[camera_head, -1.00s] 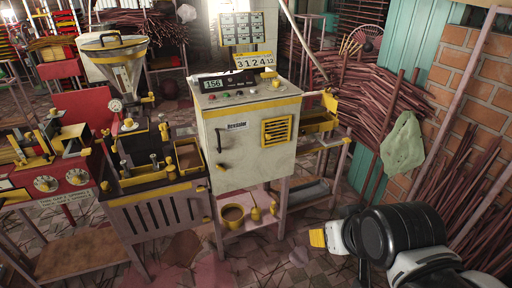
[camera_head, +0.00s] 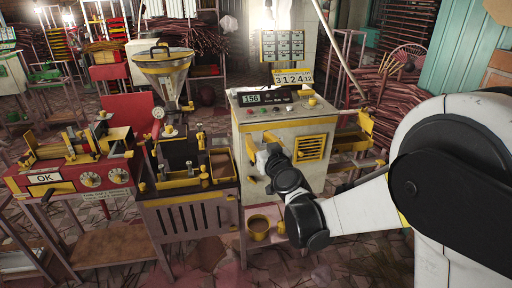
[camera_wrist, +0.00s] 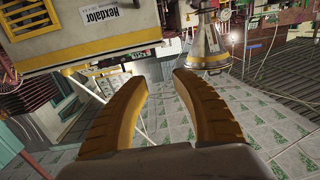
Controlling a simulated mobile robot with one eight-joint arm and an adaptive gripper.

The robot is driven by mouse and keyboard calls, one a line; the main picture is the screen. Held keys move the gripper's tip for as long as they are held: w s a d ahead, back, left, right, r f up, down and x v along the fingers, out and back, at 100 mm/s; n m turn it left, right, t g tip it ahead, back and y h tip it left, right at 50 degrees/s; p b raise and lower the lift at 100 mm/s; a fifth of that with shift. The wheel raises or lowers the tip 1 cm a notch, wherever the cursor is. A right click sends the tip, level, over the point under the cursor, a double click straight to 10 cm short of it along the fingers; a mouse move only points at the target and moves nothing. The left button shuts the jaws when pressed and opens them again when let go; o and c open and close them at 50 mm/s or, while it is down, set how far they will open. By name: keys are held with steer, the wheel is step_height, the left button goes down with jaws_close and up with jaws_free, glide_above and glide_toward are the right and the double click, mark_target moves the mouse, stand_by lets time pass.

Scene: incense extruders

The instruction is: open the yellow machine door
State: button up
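The yellow machine (camera_head: 286,122) is a cream box with yellow trim, a display and coloured buttons on top, and a yellow vent (camera_head: 309,148) on its front door (camera_head: 312,178). The door looks closed. My gripper (camera_head: 264,160) is in front of the door's left part in the head view, and my wrist hides the handle area. In the wrist view my gripper (camera_wrist: 157,80) is open, its two yellow fingers apart with nothing between them. The machine front (camera_wrist: 95,28), with its "Hexdalor" label, is at the upper left, beyond the fingers. Contact with the handle cannot be told.
A slotted bench (camera_head: 190,215) with a funnel machine (camera_head: 162,68) stands left of the yellow machine. A red machine (camera_head: 75,178) is farther left. A yellow pot (camera_head: 258,228) sits on the shelf below. Stick bundles (camera_head: 385,95) lie behind at the right.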

steer(key=w+a+f+m+t+h, duration=0.1)
steer(key=w+a+f+h, duration=0.1)
steer(key=w+f, duration=0.3)
steer(key=m+h+p, duration=0.1)
steer(key=m+h, duration=0.1)
steer(key=h, duration=0.1)
glide_toward(253, 163)
step_height(253, 163, up, 2)
steer(key=shift+t, duration=0.3)
steer(key=w+b, duration=0.1)
steer(key=w, duration=0.2)
steer(key=w+b, duration=0.1)
steer(key=w, duration=0.3)
steer(key=w+a+b, duration=0.1)
steer(key=w, duration=0.2)
steer(key=shift+w, duration=0.3)
jaws_close()
